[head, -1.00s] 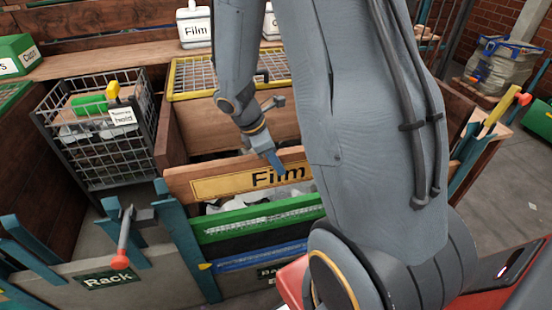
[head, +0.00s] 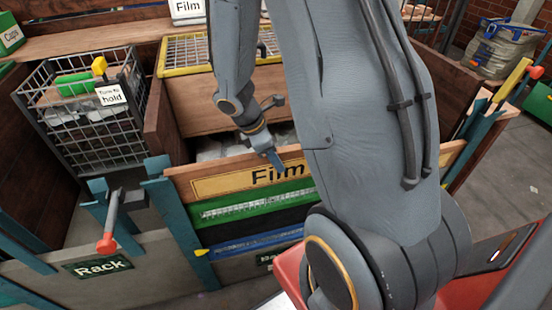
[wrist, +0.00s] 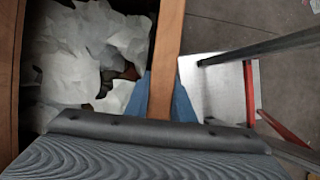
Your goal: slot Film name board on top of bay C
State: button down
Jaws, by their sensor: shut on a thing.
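The Film name board (head: 225,182) is a brown plank with a yellow "Film" plate. It lies level across the bay front, just above the green board (head: 255,205), with no clear gap between them. My gripper (head: 276,160) is shut on its top edge; in the wrist view the blue fingers (wrist: 162,100) clasp both sides of the plank's edge. The board's left end is at the teal post (head: 162,182); I cannot tell whether it sits inside the slot. My arm hides part of its right side. The bay label (head: 264,259) is mostly hidden, so its letter is unreadable.
Black and blue boards (head: 245,250) lie below the green one. White film (wrist: 85,50) fills the bay behind. Open floor (head: 500,170) lies at right.

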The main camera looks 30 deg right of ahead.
jog(key=shift+f, duration=0.2)
jog(key=shift+f+b, duration=0.5)
jog(key=shift+b, duration=0.1)
jog(key=c, duration=1.4)
grip_release()
jog(key=shift+c, duration=0.2)
jog(key=v, duration=0.8)
jog(key=s+a+r+m+t+y, duration=0.1)
jog(key=s+a+r+m+y, duration=0.3)
jog(key=s+a+m, duration=0.4)
jog(key=a+r+m, duration=0.1)
jog(key=m, duration=0.5)
jog(key=shift+s+a+m+t, duration=0.2)
jog(key=shift+m+t, duration=0.1)
